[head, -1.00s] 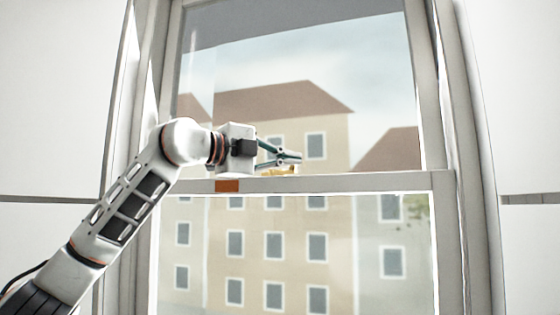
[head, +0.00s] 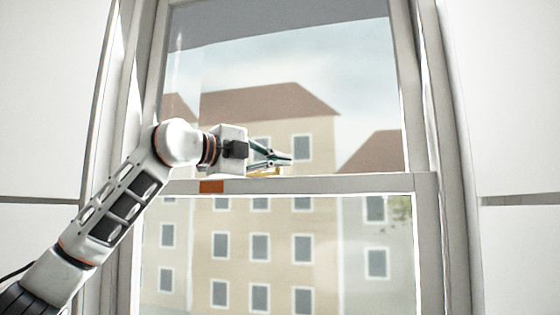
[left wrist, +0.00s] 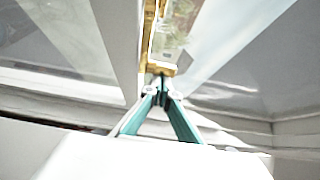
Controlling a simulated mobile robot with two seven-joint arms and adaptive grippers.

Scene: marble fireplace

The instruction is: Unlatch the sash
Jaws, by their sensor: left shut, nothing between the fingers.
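The sash window (head: 330,185) stands in front of me, with a white meeting rail across its middle. A small brass latch (head: 266,173) sits on top of that rail, partly hidden by my gripper. My left gripper (head: 290,159) is shut and empty, its fingertips just above and beside the latch. In the left wrist view the brass latch (left wrist: 160,68) runs up from just beyond the closed teal fingertips (left wrist: 161,82). Whether the tips touch the brass, I cannot tell. My right gripper is in neither view.
An orange-brown patch (head: 212,187) shows on the rail below my left wrist. The white window frame (head: 421,100) rises on the right, with plain white wall (head: 510,100) beyond. Buildings show through the glass. The room right of my gripper along the rail is clear.

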